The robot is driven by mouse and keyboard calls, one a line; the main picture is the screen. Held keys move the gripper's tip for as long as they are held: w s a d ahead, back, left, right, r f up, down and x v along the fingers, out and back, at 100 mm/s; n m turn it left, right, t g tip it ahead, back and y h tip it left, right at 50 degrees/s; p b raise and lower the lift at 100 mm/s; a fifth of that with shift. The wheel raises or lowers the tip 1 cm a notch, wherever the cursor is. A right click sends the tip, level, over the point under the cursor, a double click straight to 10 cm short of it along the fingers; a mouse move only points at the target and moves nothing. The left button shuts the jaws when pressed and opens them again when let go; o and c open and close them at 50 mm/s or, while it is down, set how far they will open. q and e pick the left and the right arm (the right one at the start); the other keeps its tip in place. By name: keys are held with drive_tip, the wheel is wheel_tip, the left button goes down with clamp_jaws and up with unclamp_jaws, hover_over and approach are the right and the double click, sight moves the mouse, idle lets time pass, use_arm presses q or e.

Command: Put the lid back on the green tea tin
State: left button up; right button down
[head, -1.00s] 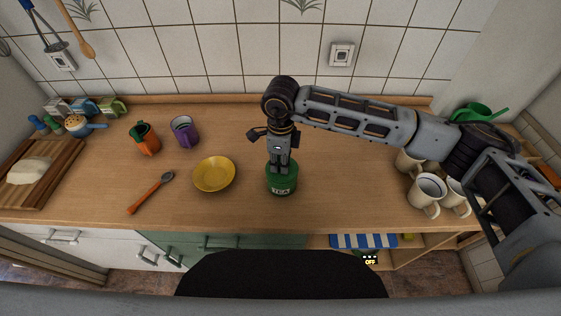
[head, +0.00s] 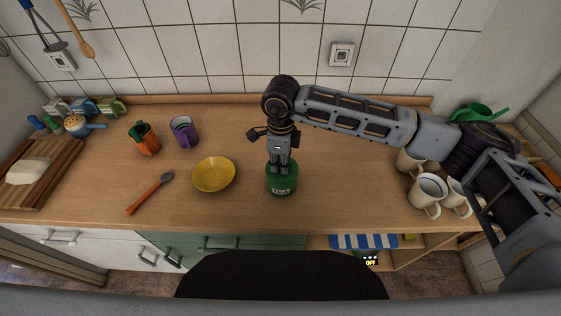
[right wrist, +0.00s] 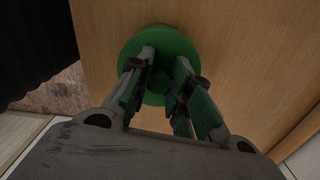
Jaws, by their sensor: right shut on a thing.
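The green tea tin (head: 281,184) stands upright on the wooden counter, right of the yellow plate, with a "TEA" label on its front. My right gripper (head: 280,170) points straight down at its top. The gripper is shut on the green lid (right wrist: 158,52), which shows as a green disc under the fingers in the right wrist view. The lid sits at the top of the tin; whether it is fully seated cannot be told, as the fingers cover its middle. My left gripper is not in view.
The yellow plate (head: 214,174) and a wooden-handled spoon (head: 150,192) lie left of the tin. An orange cup (head: 144,139) and a purple cup (head: 184,132) stand behind. Cream mugs (head: 426,194) stand at right under my right arm. Counter between tin and mugs is clear.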

drive_tip(key=shift+b, duration=0.3)
idle(0.6)
drive_tip(key=c, duration=1.2)
unclamp_jaws()
drive_tip(key=shift+o, duration=0.2)
drive_tip(key=o, duration=0.4)
drive_tip(key=shift+r, duration=0.25)
drive_tip(key=shift+r+p, duration=0.85)
drive_tip(key=shift+r, duration=2.45)
